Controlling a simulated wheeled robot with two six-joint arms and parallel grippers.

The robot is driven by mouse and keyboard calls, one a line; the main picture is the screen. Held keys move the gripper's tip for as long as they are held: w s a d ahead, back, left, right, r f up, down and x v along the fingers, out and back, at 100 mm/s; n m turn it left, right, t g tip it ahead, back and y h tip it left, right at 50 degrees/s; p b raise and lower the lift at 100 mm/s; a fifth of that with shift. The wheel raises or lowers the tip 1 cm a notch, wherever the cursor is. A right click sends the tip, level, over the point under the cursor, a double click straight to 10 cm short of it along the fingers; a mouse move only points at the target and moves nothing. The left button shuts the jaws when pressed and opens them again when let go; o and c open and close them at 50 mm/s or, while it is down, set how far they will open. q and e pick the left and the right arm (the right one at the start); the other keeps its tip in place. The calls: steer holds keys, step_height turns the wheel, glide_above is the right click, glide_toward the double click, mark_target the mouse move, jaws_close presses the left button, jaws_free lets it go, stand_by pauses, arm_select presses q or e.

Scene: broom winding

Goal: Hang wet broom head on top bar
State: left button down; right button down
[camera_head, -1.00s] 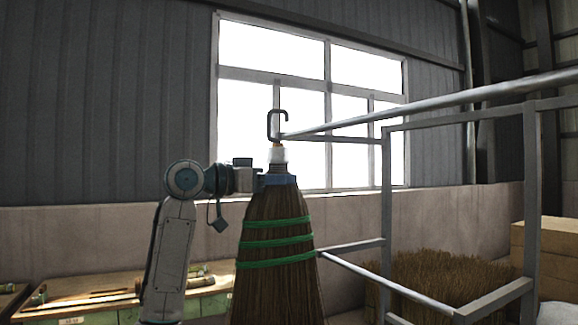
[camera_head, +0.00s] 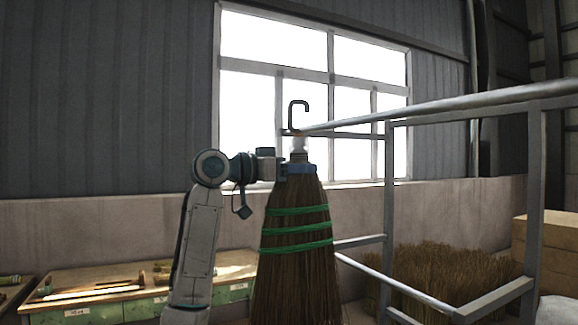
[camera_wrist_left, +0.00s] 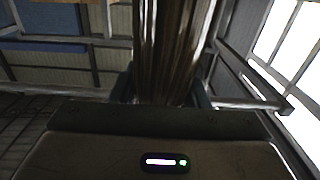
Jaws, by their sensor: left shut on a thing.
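The broom head (camera_head: 297,235) hangs upright with its bristles down and green bands around them. A dark hook (camera_head: 299,112) rises from its white neck. My left gripper (camera_head: 290,168) is shut on the broom head near its blue collar. The bristles also show between the jaws in the left wrist view (camera_wrist_left: 172,45). The top bar (camera_head: 440,106) is a grey pipe on the metal rack. The hook stands at the bar's left end, with its curve above bar height in the picture. I cannot tell whether hook and bar touch. My right gripper is not in view.
The rack's uprights (camera_head: 389,210) and a lower bar (camera_head: 400,287) stand to the right of the broom head. A pile of straw (camera_head: 450,270) and boxes (camera_head: 548,245) are behind the rack. A workbench (camera_head: 120,290) with tools stands at the lower left.

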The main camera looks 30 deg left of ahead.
arm_select(q)
steer(key=f+p+x, duration=0.2)
steer(key=x, duration=0.8)
steer(key=shift+f, duration=0.2)
stand_by(0.6)
steer(key=shift+w+d, duration=0.1)
steer(key=shift+d, duration=0.1)
steer(key=c, duration=0.7)
jaws_free()
steer(key=b+v, duration=0.5)
steer(key=v, duration=0.5)
steer(key=shift+a+f, duration=0.1)
steer(key=shift+a, duration=0.05)
steer(key=shift+s+a, duration=0.15)
steer(key=shift+s, duration=0.2)
